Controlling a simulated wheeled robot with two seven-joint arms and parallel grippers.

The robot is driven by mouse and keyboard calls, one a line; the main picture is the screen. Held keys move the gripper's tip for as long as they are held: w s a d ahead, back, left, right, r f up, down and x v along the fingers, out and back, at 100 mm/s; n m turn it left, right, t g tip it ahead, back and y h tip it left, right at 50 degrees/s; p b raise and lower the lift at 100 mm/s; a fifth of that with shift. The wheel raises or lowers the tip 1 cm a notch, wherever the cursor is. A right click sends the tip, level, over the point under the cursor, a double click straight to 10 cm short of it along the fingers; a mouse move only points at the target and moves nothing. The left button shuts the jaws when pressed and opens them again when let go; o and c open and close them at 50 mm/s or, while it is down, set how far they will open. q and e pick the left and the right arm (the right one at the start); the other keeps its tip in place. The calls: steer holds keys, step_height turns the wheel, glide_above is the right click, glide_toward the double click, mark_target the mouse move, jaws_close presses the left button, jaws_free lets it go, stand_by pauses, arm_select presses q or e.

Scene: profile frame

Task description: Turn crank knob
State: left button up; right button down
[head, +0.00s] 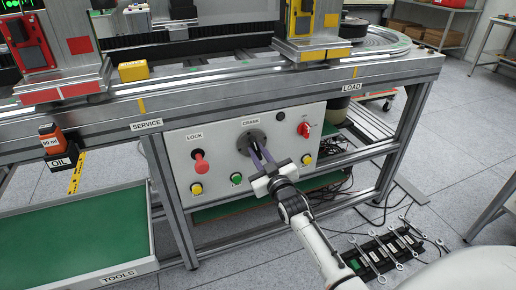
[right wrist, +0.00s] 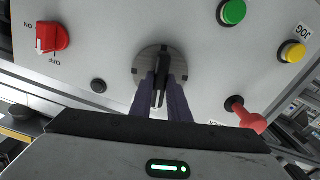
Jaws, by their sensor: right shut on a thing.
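The crank knob sits on the white panel under the label CRANK. Its round dark grey plate (head: 249,138) shows in the head view and also in the right wrist view (right wrist: 149,58). A black handle bar (right wrist: 160,88) stands out from its middle. My right gripper (head: 259,160) reaches it from the lower right. In the right wrist view, its two purple-grey fingers (right wrist: 161,90) are shut on the black bar, one on each side. The fingers hide part of the plate. My left gripper is not in view.
The panel (head: 222,158) also bears a red LOCK knob (head: 200,162), a green button (head: 236,178), yellow buttons (head: 196,188) and a red rotary switch (head: 304,129). A green tools tray (head: 75,232) stands at lower left. Wrenches (head: 388,252) lie in a black rack at lower right.

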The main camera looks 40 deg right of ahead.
steer(key=m+p, duration=0.1)
steer(key=m, duration=0.2)
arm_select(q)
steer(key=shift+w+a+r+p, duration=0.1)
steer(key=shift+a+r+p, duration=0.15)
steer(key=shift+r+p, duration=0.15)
arm_select(e)
steer(key=shift+m, duration=1.2)
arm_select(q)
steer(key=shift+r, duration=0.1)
arm_select(e)
steer(key=c, duration=1.7)
jaws_free()
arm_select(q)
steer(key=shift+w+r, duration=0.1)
arm_select(e)
steer(key=shift+s+a, duration=0.1)
steer(key=shift+s, duration=0.35)
arm_select(q)
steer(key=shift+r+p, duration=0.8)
steer(key=shift+p, duration=0.35)
arm_select(e)
steer(key=v, duration=0.9)
steer(key=shift+s, duration=0.2)
